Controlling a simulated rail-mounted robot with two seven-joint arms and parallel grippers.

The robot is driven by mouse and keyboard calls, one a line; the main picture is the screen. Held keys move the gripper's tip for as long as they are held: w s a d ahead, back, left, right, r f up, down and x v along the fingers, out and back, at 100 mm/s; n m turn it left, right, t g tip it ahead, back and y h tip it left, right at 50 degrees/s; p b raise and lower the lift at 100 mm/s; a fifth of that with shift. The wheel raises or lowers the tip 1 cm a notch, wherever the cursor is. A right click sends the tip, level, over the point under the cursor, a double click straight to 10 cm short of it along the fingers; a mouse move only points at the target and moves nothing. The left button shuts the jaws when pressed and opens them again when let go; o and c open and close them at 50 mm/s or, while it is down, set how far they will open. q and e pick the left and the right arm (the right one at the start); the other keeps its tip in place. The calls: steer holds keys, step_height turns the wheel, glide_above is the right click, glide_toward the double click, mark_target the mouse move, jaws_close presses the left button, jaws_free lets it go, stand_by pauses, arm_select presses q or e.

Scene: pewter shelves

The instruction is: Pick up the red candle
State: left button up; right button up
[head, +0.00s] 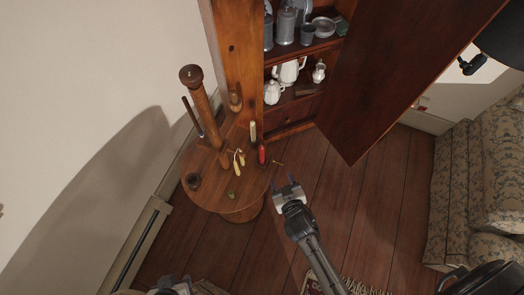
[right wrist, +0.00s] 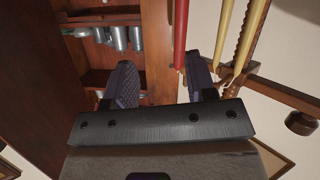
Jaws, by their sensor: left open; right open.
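The red candle (head: 262,155) hangs upright at the right side of the round wooden stand, beside pale yellow candles (head: 253,132). My right gripper (head: 287,188) is open and empty, to the right of and below the red candle in the head view. In the right wrist view the red candle (right wrist: 180,32) shows beyond the open fingers (right wrist: 162,85), closer to the right finger; it looks apart from both. My left gripper (head: 170,287) is only partly in view at the bottom edge, well away from the candle.
The wooden stand (head: 205,190) has a tall post (head: 205,112) and small items on its top. An open cupboard (head: 240,60) with pewter and white pots stands behind, its door (head: 385,75) swung out to the right. A patterned sofa (head: 470,185) is at far right.

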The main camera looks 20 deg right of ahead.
mark_target(263, 153)
steer(key=w, duration=0.2)
steer(key=w+a+r+t+y, duration=0.1)
steer(key=w, duration=0.2)
steer(key=w+a+t+b, duration=0.1)
steer(key=w, duration=0.2)
steer(key=shift+r+y, duration=0.3)
steer(key=shift+w+f+b, duration=0.25)
steer(key=shift+w+b, duration=0.1)
steer(key=shift+w, duration=1.2)
steer(key=shift+w+f+b, duration=0.2)
steer(key=shift+w+b, duration=0.1)
steer(key=shift+w, duration=1.25)
steer(key=c, duration=0.4)
jaws_close()
